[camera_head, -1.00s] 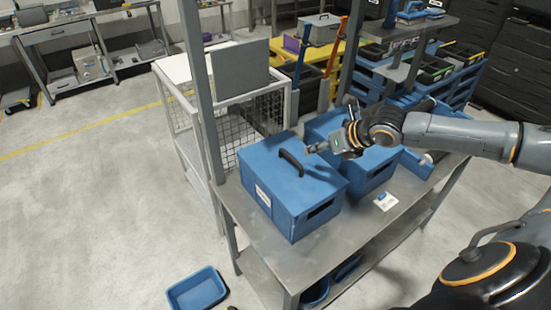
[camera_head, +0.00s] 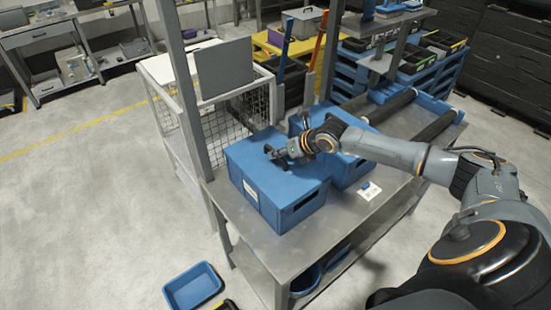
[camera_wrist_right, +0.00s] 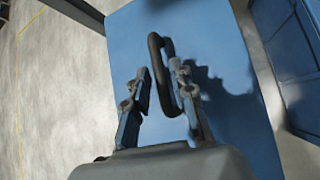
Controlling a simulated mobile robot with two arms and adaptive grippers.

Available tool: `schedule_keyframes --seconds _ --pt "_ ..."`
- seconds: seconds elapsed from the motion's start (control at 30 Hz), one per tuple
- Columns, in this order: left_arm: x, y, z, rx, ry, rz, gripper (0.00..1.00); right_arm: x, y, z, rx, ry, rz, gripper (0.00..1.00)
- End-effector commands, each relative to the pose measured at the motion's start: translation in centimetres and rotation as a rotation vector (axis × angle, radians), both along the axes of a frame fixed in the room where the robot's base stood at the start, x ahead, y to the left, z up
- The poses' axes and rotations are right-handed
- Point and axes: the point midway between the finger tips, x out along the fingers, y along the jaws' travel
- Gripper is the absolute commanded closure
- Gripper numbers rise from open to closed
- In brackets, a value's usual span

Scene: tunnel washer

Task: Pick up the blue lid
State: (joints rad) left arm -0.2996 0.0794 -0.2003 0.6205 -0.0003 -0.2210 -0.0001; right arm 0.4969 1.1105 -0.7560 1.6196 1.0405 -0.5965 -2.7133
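The blue lid (camera_head: 262,158) lies on top of a blue box (camera_head: 264,205) on the metal table, with a dark loop handle on it. In the right wrist view the lid (camera_wrist_right: 215,30) fills the middle and the dark handle (camera_wrist_right: 154,48) stands up from it. My right gripper (camera_head: 277,154) is at the handle, partly covering it in the head view. In the wrist view the gripper (camera_wrist_right: 160,72) is open, with the handle between its fingers, closer to the right finger. Whether it touches is unclear. My left gripper is out of view.
A second blue box (camera_head: 345,172) stands just behind and right of the first, beneath my right forearm. A metal post (camera_head: 190,90) rises at the table's left edge, beside a white mesh cage (camera_head: 205,125). A blue tray (camera_head: 193,286) lies on the floor.

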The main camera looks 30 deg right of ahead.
Motion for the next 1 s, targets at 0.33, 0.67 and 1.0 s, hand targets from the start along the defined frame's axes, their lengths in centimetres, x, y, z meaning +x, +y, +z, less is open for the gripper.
schedule_keyframes --seconds 0.33,0.67,1.0 --pt "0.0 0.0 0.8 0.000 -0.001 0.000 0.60 1.6 0.5 -1.6 -0.001 0.000 0.001 0.76" --pt "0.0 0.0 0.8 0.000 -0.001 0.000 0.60 1.6 0.5 -1.6 -0.001 0.000 0.001 1.00" --pt "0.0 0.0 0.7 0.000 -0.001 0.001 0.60 1.6 0.4 -1.5 -0.001 -0.002 0.000 1.00"
